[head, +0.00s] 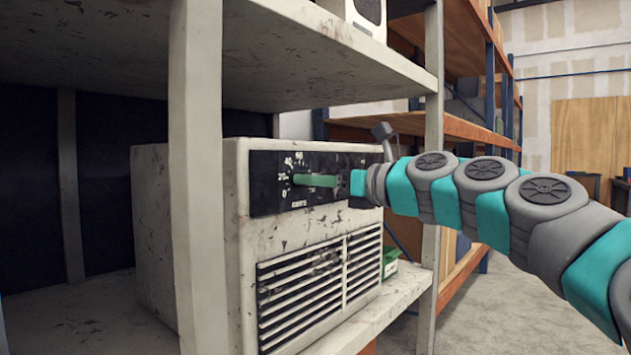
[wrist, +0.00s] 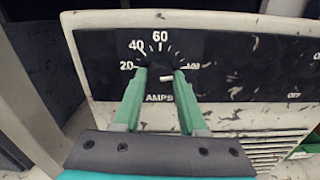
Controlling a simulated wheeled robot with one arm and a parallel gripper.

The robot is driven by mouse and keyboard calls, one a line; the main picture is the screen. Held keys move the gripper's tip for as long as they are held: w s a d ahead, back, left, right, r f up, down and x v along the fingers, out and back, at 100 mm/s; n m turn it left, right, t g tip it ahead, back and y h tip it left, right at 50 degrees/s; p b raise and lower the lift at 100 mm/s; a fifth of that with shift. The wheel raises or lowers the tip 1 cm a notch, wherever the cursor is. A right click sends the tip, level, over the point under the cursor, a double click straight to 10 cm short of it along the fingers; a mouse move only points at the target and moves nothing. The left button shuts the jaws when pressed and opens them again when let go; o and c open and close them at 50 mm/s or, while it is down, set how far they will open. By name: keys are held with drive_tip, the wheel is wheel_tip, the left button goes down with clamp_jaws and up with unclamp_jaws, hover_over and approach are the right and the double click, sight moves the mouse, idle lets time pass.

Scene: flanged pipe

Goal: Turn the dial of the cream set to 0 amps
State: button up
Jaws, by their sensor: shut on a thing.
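The cream set (head: 300,230) stands on a shelf, with a black panel across the top of its front, and shows in the wrist view (wrist: 92,20). Its dial (wrist: 158,72) is a dark knob below an arc scale marked 20, 40, 60 and more, with AMPS beneath. A short white mark shows on the knob, lying nearly level towards the right; its exact reading is unclear. My gripper (wrist: 159,76) has its two green fingers on either side of the knob, shut on it. In the head view my gripper (head: 298,181) reaches the panel from the right and hides the knob.
A pale shelf post (head: 197,170) stands close in front of the set's left side, and another post (head: 432,170) is right of it. The upper shelf board (head: 300,55) hangs above. A green thing (head: 390,262) lies beside the set's right side.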

clamp_jaws()
drive_tip(key=shift+n, duration=0.4)
drive_tip(key=shift+f+m+b, duration=0.2)
drive_tip(key=shift+m+b, duration=6.85)
drive_tip(key=shift+m, duration=9.95)
drive_tip(key=shift+r+n, duration=0.1)
drive_tip(key=shift+n, duration=0.6)
